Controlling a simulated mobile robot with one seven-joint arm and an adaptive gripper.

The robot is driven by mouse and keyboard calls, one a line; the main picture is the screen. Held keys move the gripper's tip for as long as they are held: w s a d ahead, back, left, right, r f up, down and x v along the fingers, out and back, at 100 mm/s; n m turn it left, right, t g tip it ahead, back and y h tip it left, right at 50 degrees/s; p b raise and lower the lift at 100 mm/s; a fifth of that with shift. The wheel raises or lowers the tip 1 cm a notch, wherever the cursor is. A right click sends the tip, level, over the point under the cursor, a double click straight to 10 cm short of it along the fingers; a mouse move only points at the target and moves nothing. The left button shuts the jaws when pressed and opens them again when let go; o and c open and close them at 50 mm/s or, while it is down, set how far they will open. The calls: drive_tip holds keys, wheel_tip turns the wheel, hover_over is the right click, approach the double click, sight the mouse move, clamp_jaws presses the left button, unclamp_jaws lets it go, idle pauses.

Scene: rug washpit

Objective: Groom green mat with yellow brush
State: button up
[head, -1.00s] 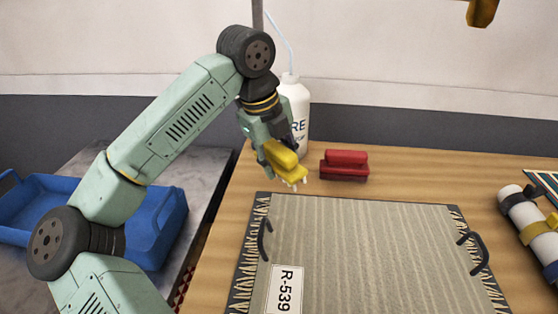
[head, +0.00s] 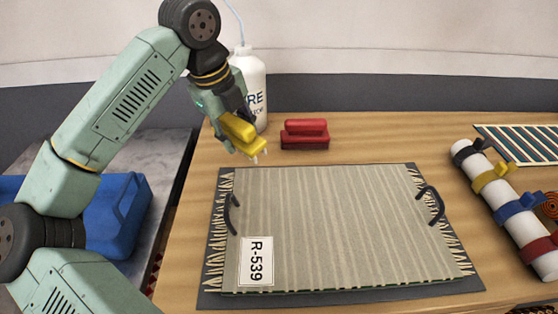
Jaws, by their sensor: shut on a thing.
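My gripper (head: 231,116) is shut on the yellow brush (head: 240,131), holding it bristles down near the back left corner of the mat. Pale bristles show under the brush; whether they touch anything is unclear.
A red brush (head: 304,134) stands behind the mat. A white bottle (head: 249,85) is behind my gripper. A white roll with coloured straps (head: 505,205) and a striped teal mat (head: 520,143) lie at right. A blue tray (head: 118,215) sits on a grey surface at left.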

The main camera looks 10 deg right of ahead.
sight(235, 115)
wheel_tip(235, 115, up, 3)
drive_tip(key=m+g+p, duration=0.1)
drive_tip(key=m+p, duration=0.1)
drive_tip(key=m, duration=0.3)
drive_tip(key=shift+f+h, duration=0.15)
drive_tip(key=shift+h, duration=0.15)
drive_tip(key=m, duration=0.1)
drive_tip(key=r+m+g, duration=0.1)
drive_tip(key=m, duration=0.1)
drive_tip(key=shift+r+m, duration=0.1)
drive_tip(key=shift+m, duration=0.2)
drive_tip(key=shift+a+b+x, duration=0.2)
drive_tip(key=shift+b+x, duration=0.3)
drive_tip(key=shift+x, duration=0.3)
drive_tip(key=shift+a+b+x, duration=0.2)
drive_tip(key=shift+b+x, duration=0.3)
drive_tip(key=shift+x, duration=0.3)
drive_tip(key=shift+a+b+x, duration=0.2)
drive_tip(key=shift+b+x, duration=0.3)
drive_tip(key=shift+x, duration=0.35)
